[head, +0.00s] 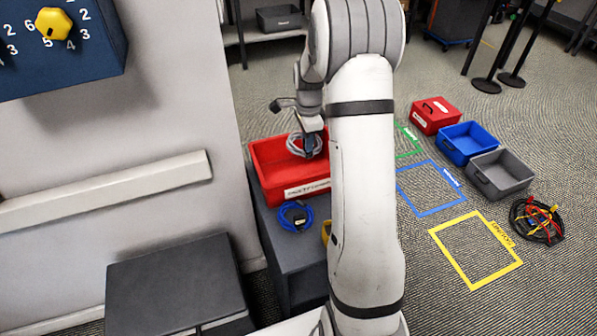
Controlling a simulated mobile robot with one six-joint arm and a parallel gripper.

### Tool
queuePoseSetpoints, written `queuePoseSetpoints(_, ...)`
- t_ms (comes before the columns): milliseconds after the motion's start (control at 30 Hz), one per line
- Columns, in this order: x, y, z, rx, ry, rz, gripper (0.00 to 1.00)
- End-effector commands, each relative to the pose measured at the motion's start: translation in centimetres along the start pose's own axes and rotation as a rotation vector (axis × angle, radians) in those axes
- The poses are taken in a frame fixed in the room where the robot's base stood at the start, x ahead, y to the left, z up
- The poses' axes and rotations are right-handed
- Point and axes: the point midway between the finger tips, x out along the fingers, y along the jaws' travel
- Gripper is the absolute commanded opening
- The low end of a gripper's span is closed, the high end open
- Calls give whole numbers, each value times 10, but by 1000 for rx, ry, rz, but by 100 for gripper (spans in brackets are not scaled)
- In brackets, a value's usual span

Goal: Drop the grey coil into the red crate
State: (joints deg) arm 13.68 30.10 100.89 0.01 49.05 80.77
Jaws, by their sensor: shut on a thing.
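The grey coil (297,146) is held in my gripper (311,133), which is shut on it. The coil appears over the back part of the red crate (268,172); how high it is above the crate floor I cannot tell. The red crate stands on a dark bench (287,254) with a white label on its front wall. My arm hides the crate's right side, and the coil and gripper cover part of its inside.
A blue cable coil (295,216) lies on the bench in front of the crate. A yellow thing (326,232) is partly hidden by my arm.

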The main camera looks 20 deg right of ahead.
Motion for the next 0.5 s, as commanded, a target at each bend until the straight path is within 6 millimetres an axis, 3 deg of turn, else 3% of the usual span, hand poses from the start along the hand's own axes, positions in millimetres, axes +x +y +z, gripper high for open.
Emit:
queuePoseSetpoints(33, 12, 0, 0, -1, 0, 0, 0)
queuePoseSetpoints(200, 29, 0, 0, -2, 0, -1, 0)
queuePoseSetpoints(500, 33, 0, 1, -3, 0, -1, 0)
